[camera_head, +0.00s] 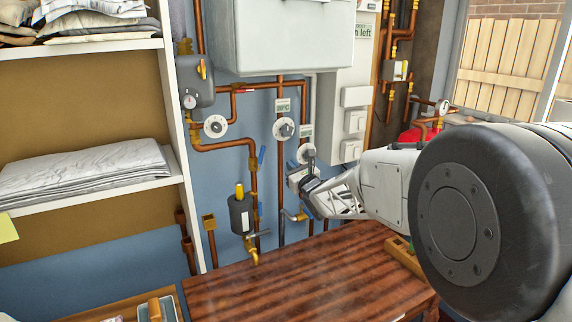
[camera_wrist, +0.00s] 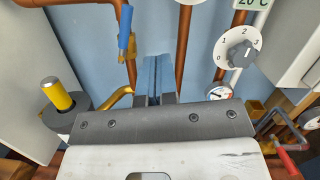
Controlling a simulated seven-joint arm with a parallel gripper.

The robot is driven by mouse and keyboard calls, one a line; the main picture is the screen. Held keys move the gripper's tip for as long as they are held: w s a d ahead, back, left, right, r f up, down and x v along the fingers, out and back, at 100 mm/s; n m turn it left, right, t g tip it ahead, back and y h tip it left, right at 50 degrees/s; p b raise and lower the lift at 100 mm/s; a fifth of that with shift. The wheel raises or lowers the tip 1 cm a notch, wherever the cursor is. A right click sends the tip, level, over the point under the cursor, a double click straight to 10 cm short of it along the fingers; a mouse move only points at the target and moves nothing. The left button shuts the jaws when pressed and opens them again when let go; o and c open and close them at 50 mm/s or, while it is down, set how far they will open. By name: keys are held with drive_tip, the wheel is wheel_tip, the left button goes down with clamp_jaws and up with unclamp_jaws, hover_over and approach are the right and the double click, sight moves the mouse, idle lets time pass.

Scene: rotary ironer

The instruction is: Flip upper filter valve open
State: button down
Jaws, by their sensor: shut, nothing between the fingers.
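The upper filter valve's blue lever (camera_head: 262,156) sits on a copper pipe above and right of the grey filter (camera_head: 239,213) with its yellow cap. In the wrist view the blue lever (camera_wrist: 125,27) points up, roughly along the pipe, with a brass body (camera_wrist: 129,47) beneath it. The filter's yellow top (camera_wrist: 57,95) shows lower left. My gripper (camera_wrist: 157,62) is shut and empty, its fingers pointing at the wall, right of and below the lever, seemingly apart from it. In the head view my gripper (camera_head: 308,187) is right of the valve; its fingertips are hard to make out.
Numbered dials (camera_head: 283,129) and pipes crowd the wall. A wooden table (camera_head: 300,275) stands below, shelves (camera_head: 90,185) at left. Blue wall shows between the pipes.

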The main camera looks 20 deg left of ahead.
drive_tip(key=shift+d+r+v, duration=0.1)
drive_tip(key=shift+v, duration=0.75)
drive_tip(key=shift+d+r+v, duration=0.1)
drive_tip(key=shift+v, duration=0.7)
drive_tip(key=shift+w, duration=0.15)
drive_tip(key=s+d+r+m+g+h, duration=0.15)
drive_tip(key=s+d+m+h, duration=0.25)
drive_tip(key=d+m, duration=0.45)
drive_tip(key=s+d+r+m+h, duration=0.3)
drive_tip(key=s+d+m+h, duration=0.1)
drive_tip(key=d+m, duration=0.45)
drive_tip(key=s+d+r+m+h, duration=0.35)
drive_tip(key=d+m, duration=0.35)
drive_tip(key=d, duration=0.3)
drive_tip(key=s+d+f+m+g+h, duration=0.1)
drive_tip(key=s+d+f+m+g, duration=0.1)
drive_tip(key=s+m, duration=0.6)
drive_tip(key=s+d+f+m+g+h, duration=0.1)
drive_tip(key=s+d+m+g, duration=0.3)
drive_tip(key=s, duration=1.3)
drive_tip(key=s+d+f+m+g+h, duration=0.1)
drive_tip(key=s+d+f+m+g, duration=0.2)
drive_tip(key=s+d+m, duration=0.5)
drive_tip(key=s+f+m, duration=0.1)
drive_tip(key=s+m, duration=0.2)
drive_tip(key=s, duration=0.2)
drive_tip(key=shift+s+d+m+g, duration=0.25)
drive_tip(key=shift+s+m+g, duration=0.1)
drive_tip(key=shift+m, duration=0.05)
